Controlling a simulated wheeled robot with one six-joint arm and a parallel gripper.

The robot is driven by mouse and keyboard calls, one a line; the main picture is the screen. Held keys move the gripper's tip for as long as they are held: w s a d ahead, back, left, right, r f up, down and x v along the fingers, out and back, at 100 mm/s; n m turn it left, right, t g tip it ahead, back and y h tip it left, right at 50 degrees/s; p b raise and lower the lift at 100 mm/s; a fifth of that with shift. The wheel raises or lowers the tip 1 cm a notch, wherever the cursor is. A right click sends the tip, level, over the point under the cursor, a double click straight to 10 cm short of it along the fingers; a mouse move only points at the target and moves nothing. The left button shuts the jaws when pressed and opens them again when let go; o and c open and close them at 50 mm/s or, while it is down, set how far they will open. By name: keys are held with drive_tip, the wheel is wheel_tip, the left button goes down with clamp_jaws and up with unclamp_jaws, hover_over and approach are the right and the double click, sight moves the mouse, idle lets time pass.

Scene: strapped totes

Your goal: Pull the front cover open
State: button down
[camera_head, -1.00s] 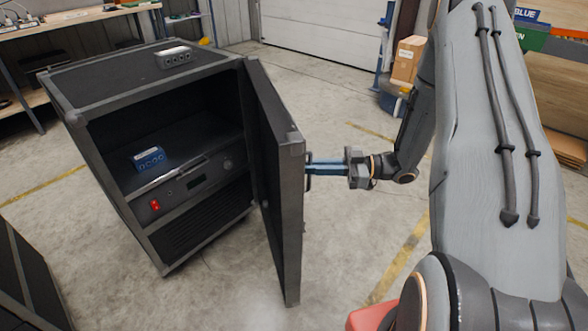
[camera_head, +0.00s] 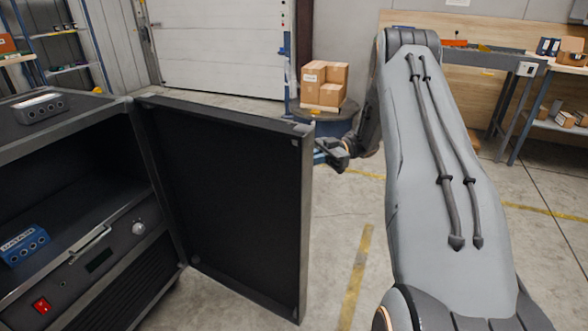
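The front cover (camera_head: 225,195) is a black panel with a grey metal edge, hinged on the right side of the black case (camera_head: 70,131). It stands swung wide open, its dark inner face toward me. My gripper (camera_head: 325,156) is at the cover's outer side, just past its free edge. The cover hides the fingertips and the handle, so I cannot tell whether the fingers are shut on it. Inside the case sit a blue box (camera_head: 24,244) on the shelf and a panel with a red switch (camera_head: 41,306) and a knob.
A grey box with sockets (camera_head: 40,107) lies on the case top. Cardboard boxes (camera_head: 323,84) stand on a dark round base behind my gripper. A workbench (camera_head: 500,62) is at the back right. Floor with yellow lines is clear right of the cover.

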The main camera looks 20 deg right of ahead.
drive_tip(key=shift+w+a, duration=0.1)
drive_tip(key=shift+w, duration=0.15)
drive_tip(key=c, duration=2.3)
unclamp_jaws()
drive_tip(key=o, duration=0.5)
drive_tip(key=shift+a, duration=0.2)
drive_tip(key=shift+d, duration=0.3)
